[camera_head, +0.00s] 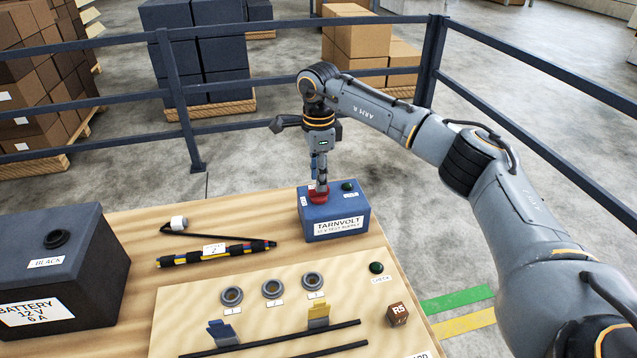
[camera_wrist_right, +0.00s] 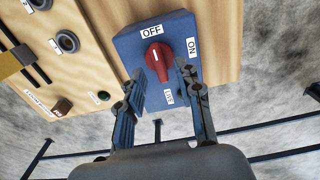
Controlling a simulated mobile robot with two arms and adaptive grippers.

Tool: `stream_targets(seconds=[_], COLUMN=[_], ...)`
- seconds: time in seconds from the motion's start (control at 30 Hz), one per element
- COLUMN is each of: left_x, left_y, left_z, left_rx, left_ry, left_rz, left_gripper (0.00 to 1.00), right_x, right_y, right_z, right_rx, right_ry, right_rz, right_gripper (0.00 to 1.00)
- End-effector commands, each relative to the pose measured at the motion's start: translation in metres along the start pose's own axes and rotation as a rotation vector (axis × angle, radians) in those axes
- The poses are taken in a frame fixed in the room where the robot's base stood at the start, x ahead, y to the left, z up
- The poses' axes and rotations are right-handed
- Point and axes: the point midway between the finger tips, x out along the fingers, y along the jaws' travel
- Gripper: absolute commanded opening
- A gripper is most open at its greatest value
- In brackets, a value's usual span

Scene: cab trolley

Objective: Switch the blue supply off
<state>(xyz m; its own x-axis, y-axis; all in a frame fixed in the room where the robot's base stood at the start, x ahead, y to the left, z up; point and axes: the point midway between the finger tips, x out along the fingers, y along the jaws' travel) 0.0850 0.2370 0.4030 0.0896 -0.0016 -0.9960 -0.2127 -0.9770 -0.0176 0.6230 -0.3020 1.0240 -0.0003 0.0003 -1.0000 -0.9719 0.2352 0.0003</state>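The blue supply (camera_head: 335,221), labelled TARNVOLT, stands at the right back of the wooden table. Its red knob (camera_head: 318,197) is on top, partly hidden by my right gripper (camera_head: 320,182), which points down over it. In the right wrist view the red knob (camera_wrist_right: 158,57) sits on the blue supply (camera_wrist_right: 128,42) between an OFF label (camera_wrist_right: 151,31) and an ON label (camera_wrist_right: 192,46). The knob's small white mark appears to face the OFF label. The fingers of my right gripper (camera_wrist_right: 160,69) are apart, with clear gaps to the knob. My left gripper is not in view.
A black battery (camera_head: 60,265) stands at the left of the table. A striped cable bundle (camera_head: 215,253) lies between it and the supply. A wooden board (camera_head: 240,325) in front carries several sockets and a brown cube (camera_head: 397,315). A dark railing runs behind the table.

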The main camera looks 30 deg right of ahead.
Motion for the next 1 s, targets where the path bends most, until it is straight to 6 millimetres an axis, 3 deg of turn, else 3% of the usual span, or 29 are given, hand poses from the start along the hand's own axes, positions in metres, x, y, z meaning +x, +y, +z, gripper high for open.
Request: stream_targets(seconds=[0.2, 0.4, 0.6, 1.0], left_x=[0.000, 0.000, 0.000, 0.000], left_y=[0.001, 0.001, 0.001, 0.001], left_z=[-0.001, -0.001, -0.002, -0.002], left_rx=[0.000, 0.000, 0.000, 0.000], left_ry=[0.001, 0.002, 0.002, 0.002], left_rz=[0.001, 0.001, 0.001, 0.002], left_gripper=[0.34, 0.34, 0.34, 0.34], right_x=[-0.050, -0.081, -0.092, -0.092], right_y=[-0.001, -0.001, 0.000, 0.000], right_z=[0.000, 0.001, 0.001, 0.000], right_rx=[0.000, 0.000, 0.000, -0.001], right_ry=[-0.002, -0.001, -0.001, -0.001], right_rz=[-0.004, -0.003, 0.000, 0.000], right_gripper=[0.35, 0.35, 0.35, 0.35])
